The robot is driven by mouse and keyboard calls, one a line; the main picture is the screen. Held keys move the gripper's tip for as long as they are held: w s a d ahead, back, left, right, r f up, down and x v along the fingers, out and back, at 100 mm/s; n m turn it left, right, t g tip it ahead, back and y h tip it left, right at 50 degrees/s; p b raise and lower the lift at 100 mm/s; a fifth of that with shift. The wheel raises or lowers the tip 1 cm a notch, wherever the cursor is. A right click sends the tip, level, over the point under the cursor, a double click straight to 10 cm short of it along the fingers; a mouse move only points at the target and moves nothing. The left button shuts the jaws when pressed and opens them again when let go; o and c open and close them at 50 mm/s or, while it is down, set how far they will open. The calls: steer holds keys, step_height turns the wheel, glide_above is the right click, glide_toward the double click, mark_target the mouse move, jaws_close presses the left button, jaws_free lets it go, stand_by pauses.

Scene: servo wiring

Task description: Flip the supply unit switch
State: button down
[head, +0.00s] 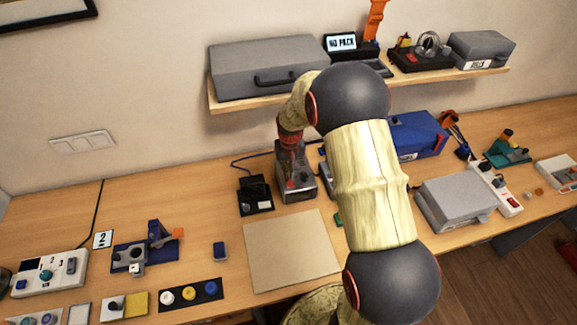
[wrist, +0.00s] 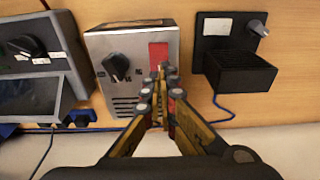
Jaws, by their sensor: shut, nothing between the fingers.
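The supply unit (wrist: 130,85) is a grey metal box with a black knob (wrist: 117,67), vent slots and a red switch (wrist: 158,50). It also stands near the back of the desk in the head view (head: 299,191). My gripper (wrist: 162,70) is shut and empty, with its fingertips just at the lower edge of the red switch in the wrist view. I cannot tell whether they touch it. The fingers hide part of the unit's face. In the head view my gripper (head: 290,152) is over the unit, and its fingertips are hard to make out.
A black holder (wrist: 240,70) with a blue cable stands close beside the unit. A grey device (wrist: 35,50) with a knob and screen is on its other side. A bare tan mat (head: 290,250) lies in front. A shelf (head: 400,84) with cases is above the desk.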

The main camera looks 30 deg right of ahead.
steer(key=shift+f, duration=0.3)
steer(key=shift+w+f+b, duration=0.2)
steer(key=shift+f+b, duration=0.1)
steer(key=shift+f, duration=0.2)
steer(key=shift+s, duration=0.15)
steer(key=shift+s+a+r+p, duration=0.2)
steer(key=shift+s+r+p, duration=0.15)
steer(key=shift+s, duration=0.3)
